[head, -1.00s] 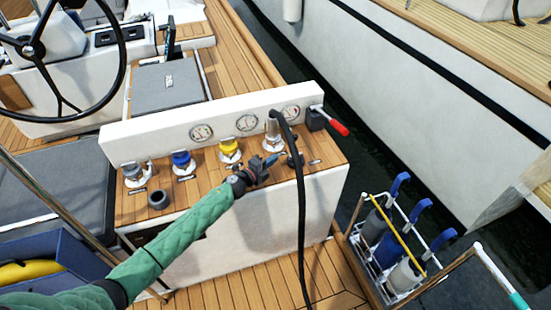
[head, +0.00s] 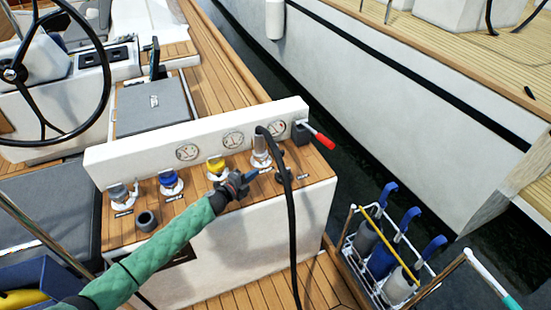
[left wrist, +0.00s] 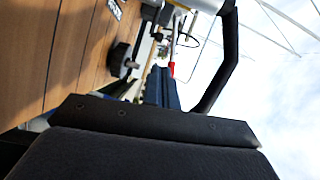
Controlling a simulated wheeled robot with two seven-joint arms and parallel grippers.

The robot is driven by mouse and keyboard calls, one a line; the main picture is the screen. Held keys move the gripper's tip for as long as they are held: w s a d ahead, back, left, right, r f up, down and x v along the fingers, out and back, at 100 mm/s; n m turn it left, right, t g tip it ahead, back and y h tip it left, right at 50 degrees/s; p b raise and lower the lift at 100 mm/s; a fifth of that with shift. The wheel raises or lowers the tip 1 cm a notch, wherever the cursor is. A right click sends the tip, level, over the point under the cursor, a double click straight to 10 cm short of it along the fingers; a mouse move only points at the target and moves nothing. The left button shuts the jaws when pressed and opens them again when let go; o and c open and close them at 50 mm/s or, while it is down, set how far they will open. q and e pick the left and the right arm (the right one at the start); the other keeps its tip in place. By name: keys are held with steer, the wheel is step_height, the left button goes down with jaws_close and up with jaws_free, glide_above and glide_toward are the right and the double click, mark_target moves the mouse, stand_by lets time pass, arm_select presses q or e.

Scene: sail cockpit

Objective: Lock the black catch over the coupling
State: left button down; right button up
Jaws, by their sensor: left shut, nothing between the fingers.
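A silver coupling (head: 261,152) stands on the wooden panel, with the end of a black hose (head: 291,215) on top of it. In the left wrist view the hose (left wrist: 224,55) curves down at the upper middle. I cannot make out the black catch on the coupling or how it sits. My left gripper (head: 245,179) is shut and empty, just in front of and left of the coupling, low over the panel. Its dark finger (left wrist: 150,120) fills the lower left wrist view. My right gripper is not in view.
Yellow (head: 217,168), blue (head: 171,182) and grey (head: 122,194) fittings line the wooden panel left of the coupling. The hose hangs over the panel's front.

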arm_select(q)
steer(key=shift+f, duration=0.1)
steer(key=shift+m, duration=0.4)
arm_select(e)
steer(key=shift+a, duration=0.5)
